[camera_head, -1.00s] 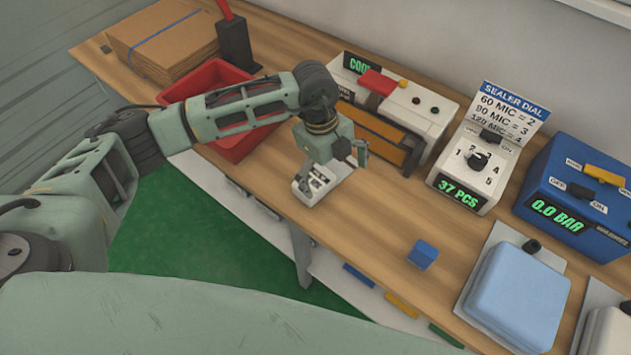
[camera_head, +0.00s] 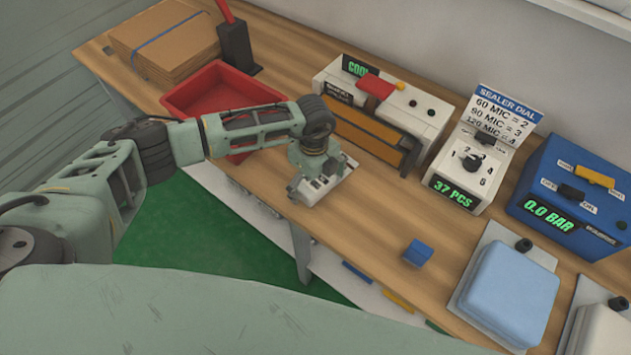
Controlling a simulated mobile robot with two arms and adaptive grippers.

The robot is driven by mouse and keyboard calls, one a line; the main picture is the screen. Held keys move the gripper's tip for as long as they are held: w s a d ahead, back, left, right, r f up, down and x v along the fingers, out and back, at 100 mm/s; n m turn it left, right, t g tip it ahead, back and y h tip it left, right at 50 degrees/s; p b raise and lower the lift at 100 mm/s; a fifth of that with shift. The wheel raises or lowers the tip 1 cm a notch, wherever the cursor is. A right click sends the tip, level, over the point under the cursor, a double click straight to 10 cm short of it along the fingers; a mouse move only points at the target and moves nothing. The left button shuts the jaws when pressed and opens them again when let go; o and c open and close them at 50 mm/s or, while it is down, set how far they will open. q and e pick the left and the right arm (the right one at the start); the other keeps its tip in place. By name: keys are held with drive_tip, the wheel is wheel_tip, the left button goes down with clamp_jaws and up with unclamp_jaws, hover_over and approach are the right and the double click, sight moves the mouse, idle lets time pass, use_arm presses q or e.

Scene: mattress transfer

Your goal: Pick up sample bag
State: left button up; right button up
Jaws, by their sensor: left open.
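I cannot make out a sample bag for certain in the head view. My left gripper (camera_head: 318,188) is over the wooden bench (camera_head: 375,210), right of the red tray and in front of the sealer, pointing down close to the bench top. Its jaws are open. Pale grey and white parts show at its tip, and I cannot tell whether all of them belong to the gripper. The wrist hides the bench directly below. My right gripper is not in view.
A red tray (camera_head: 195,88) and flat cardboard (camera_head: 160,40) lie at the left. The sealer (camera_head: 405,120), white dial box (camera_head: 465,170) and blue gauge box (camera_head: 575,190) line the back. A blue block (camera_head: 418,252) and pale blue pad (camera_head: 508,290) sit at the right.

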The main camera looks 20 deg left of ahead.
use_arm(q)
drive_tip(key=shift+c, duration=0.5)
drive_tip(key=c, duration=1.2)
drive_tip(key=shift+r, duration=0.1)
drive_tip(key=shift+c, duration=0.2)
